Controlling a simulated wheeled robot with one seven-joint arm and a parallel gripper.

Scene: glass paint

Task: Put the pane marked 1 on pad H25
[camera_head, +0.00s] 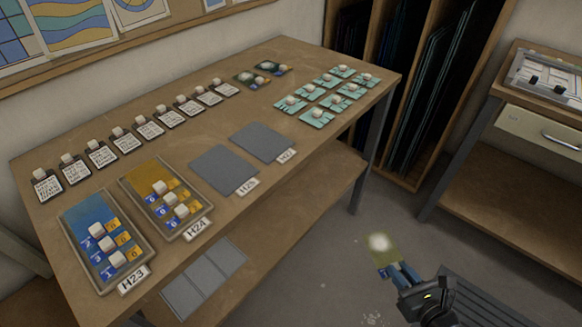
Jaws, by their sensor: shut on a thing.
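My gripper (394,268) is at the lower right, over the floor and off the table's right side. It is shut on a yellowish see-through pane (384,254) with a pale knob and a small blue tag; the tag's mark is too small to read. Pad H25 (222,170) is a bare dark grey rectangle on the table, with its white label (247,187) at its front right corner. The pad is well to the left of my gripper and the pane, clear of both.
A second bare grey pad (263,142) lies behind H25. Trays H23 (74,228) and H24 (136,184) hold knobbed panes at the left front. Label cards, two dark pieces and teal pieces (316,116) line the back. A rack (402,167) and side bench (494,176) stand right.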

